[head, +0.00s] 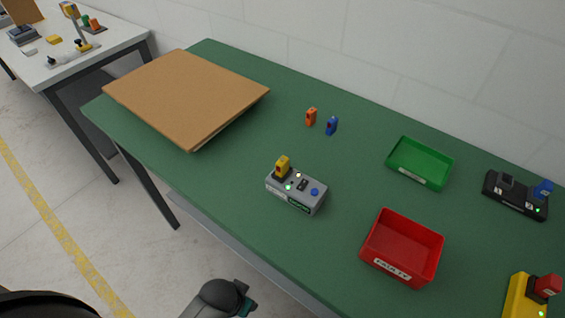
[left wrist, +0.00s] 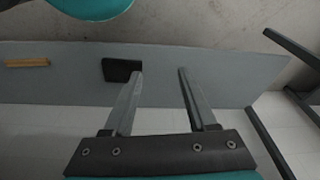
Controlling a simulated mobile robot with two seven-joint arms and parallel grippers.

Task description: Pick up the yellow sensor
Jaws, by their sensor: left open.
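The small yellow sensor (head: 283,166) stands upright at the left end of a grey device (head: 296,190) with lit dots and a blue button, near the front of the green table (head: 235,185). My left gripper (left wrist: 160,73) shows in the left wrist view with its two fingers apart and nothing between them. The yellow sensor is not in that view. In the head view a dark arm part of mine is at the bottom edge, in front of the table and well short of the sensor. No fingertips show there. My right gripper is not in view.
An orange piece (head: 311,116) and a blue piece (head: 332,125) stand behind the device. A red bin (head: 402,226), a green tray (head: 420,145), a black device (head: 512,204) and a yellow device (head: 517,300) are to the right. A brown board (head: 185,95) covers the left end.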

